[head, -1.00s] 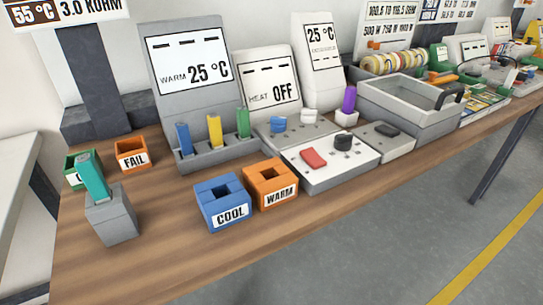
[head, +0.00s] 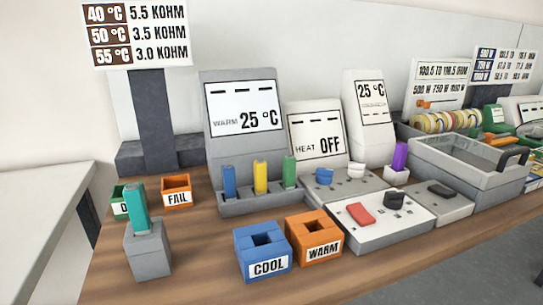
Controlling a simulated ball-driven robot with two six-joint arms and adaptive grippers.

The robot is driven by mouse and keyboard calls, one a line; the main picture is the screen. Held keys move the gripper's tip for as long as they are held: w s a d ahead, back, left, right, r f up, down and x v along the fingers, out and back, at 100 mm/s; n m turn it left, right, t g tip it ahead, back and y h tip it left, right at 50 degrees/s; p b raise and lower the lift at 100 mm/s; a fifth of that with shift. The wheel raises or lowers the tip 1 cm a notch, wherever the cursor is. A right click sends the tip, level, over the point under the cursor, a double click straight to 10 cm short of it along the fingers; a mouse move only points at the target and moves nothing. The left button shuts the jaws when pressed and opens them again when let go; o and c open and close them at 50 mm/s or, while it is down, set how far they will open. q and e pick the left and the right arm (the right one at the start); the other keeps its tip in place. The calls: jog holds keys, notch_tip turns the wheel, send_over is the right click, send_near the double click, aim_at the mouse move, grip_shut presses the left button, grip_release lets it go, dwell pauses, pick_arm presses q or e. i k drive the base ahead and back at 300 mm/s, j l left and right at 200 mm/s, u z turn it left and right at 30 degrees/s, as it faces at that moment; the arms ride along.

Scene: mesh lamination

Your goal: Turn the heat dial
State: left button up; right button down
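A display reading HEAT OFF (head: 317,136) stands at the back of the bench. A grey panel in front of it carries a blue knob (head: 324,176) and a white knob (head: 356,169). Closer to the bench front, a white panel (head: 372,232) carries a red rocker-like piece (head: 360,214) and a round black dial (head: 395,200). No label on these controls is readable, so I cannot tell which one is the heat dial. Neither of my grippers is in view.
A WARM 25 °C display (head: 240,95) stands behind blue, yellow and green sticks in a grey rack (head: 245,204). COOL (head: 263,253) and WARM (head: 313,239) boxes stand in front. A teal stick (head: 138,207) stands in a grey block. A grey bin (head: 465,175) is at right.

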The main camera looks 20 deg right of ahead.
aim_at(393, 200)
jog(key=z, duration=1.25)
